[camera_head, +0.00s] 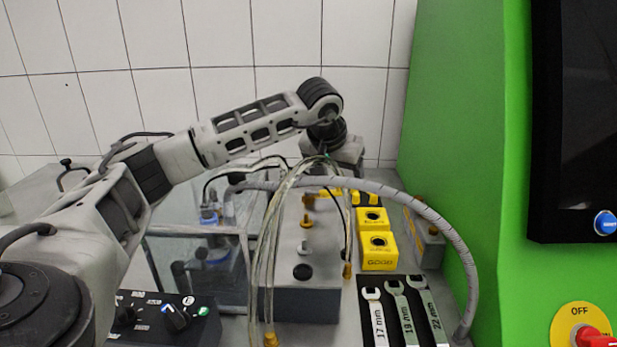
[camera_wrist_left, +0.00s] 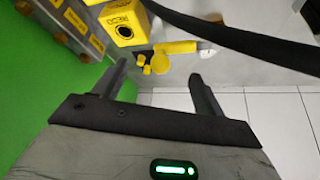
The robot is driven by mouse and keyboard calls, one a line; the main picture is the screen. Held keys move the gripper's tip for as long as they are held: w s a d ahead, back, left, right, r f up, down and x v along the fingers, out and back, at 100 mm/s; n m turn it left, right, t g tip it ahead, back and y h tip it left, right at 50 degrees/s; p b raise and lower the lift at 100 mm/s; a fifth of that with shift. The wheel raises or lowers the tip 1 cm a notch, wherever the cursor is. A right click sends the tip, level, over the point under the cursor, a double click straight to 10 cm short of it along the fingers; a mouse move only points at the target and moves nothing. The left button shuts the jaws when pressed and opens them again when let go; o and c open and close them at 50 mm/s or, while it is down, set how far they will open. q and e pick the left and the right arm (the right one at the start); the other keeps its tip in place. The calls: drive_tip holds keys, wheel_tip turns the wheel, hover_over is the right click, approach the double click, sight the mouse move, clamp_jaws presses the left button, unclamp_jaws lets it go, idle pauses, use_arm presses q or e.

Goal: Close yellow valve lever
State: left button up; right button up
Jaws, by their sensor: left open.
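The yellow valve lever (camera_wrist_left: 176,48) shows in the left wrist view as a yellow bar with a pale tip at its right end. Round yellow parts (camera_wrist_left: 160,65) sit just below it. My left gripper (camera_wrist_left: 157,78) is open, with its two dark fingers pointing toward the valve. The lever lies beyond the fingertips, roughly in the gap between them, and I see no contact. In the head view my left arm reaches over the bench to the back, and its fingers are hidden. Yellow parts show below the wrist there, but I cannot tell which is the lever.
Yellow boxes (camera_head: 379,252) with round holes stand right of a grey block (camera_head: 302,304). Wrenches lie on a black mat (camera_head: 367,283) in front. A grey hose (camera_head: 425,213) arches over them. A green cabinet wall (camera_head: 462,150) bounds the right, a tiled wall (camera_head: 225,40) the back.

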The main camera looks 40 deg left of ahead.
use_arm(q)
drive_tip(key=shift+r+p, duration=1.55)
drive_tip(key=shift+r, duration=1.35)
